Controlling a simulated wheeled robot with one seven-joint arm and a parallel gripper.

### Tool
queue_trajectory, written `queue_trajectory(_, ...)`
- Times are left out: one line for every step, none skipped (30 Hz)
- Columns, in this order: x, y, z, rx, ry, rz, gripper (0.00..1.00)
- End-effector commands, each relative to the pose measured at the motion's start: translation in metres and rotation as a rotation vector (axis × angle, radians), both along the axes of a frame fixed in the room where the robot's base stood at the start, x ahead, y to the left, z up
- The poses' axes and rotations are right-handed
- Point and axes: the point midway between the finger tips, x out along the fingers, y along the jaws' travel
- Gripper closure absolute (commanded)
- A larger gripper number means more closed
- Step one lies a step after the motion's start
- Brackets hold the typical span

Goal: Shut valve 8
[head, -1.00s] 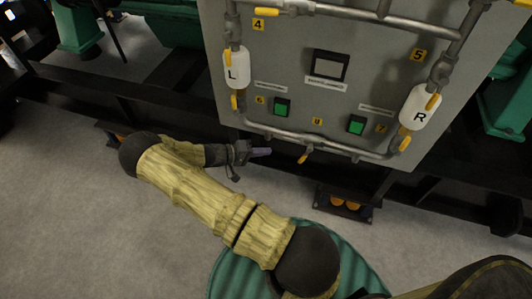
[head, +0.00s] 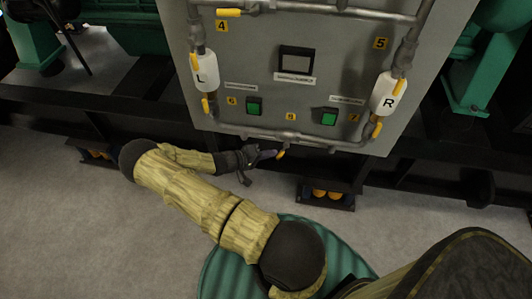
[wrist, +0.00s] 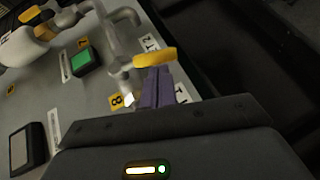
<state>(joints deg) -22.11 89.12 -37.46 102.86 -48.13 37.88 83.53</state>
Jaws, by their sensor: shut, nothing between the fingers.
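Valve 8 is a small yellow lever (head: 281,154) on the lower pipe of the grey panel, below the yellow "8" label (head: 291,117). In the head view it hangs down from the pipe, slanting slightly left. In the wrist view the lever (wrist: 155,57) lies just beyond the fingertips, with its label (wrist: 116,100) to the left. My gripper (head: 268,154) is shut and empty, its purple fingers (wrist: 157,88) just left of the lever in the head view. I cannot tell whether they touch it. The fingers hide part of the valve's surroundings in the wrist view.
The grey panel (head: 340,55) carries pipes, the L filter (head: 206,73), the R filter (head: 386,95) and green buttons (head: 254,106). Other yellow levers, such as valve 4's (head: 229,12), sit higher. Dark frame beams run below the panel; the floor in front is open.

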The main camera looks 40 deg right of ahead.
Motion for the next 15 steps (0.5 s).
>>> queue_trajectory(0.000,0.000,0.000,0.000,0.000,0.000,1.00)
queue_trajectory(0.000,0.000,0.000,0.000,0.000,0.000,1.00)
queue_trajectory(0.000,0.000,0.000,-0.001,0.001,0.000,1.00)
queue_trajectory(0.000,0.000,-0.001,-0.002,0.003,0.000,1.00)
queue_trajectory(0.000,0.000,-0.001,-0.005,0.005,0.001,1.00)
queue_trajectory(-0.001,0.000,-0.003,-0.011,0.011,0.001,1.00)
queue_trajectory(-0.001,-0.001,-0.004,-0.017,0.019,0.001,1.00)
queue_trajectory(-0.001,-0.001,-0.006,-0.024,0.028,0.002,1.00)
queue_trajectory(-0.002,-0.002,-0.008,-0.036,0.043,0.003,1.00)
queue_trajectory(-0.003,-0.002,-0.009,-0.048,0.056,0.003,1.00)
queue_trajectory(-0.003,-0.003,-0.011,-0.062,0.070,0.002,1.00)
queue_trajectory(-0.004,-0.004,-0.013,-0.080,0.092,0.003,1.00)
queue_trajectory(-0.005,-0.004,-0.015,-0.096,0.110,0.003,1.00)
queue_trajectory(-0.006,-0.005,-0.017,-0.111,0.128,0.003,1.00)
queue_trajectory(-0.008,-0.007,-0.018,-0.134,0.154,0.003,1.00)
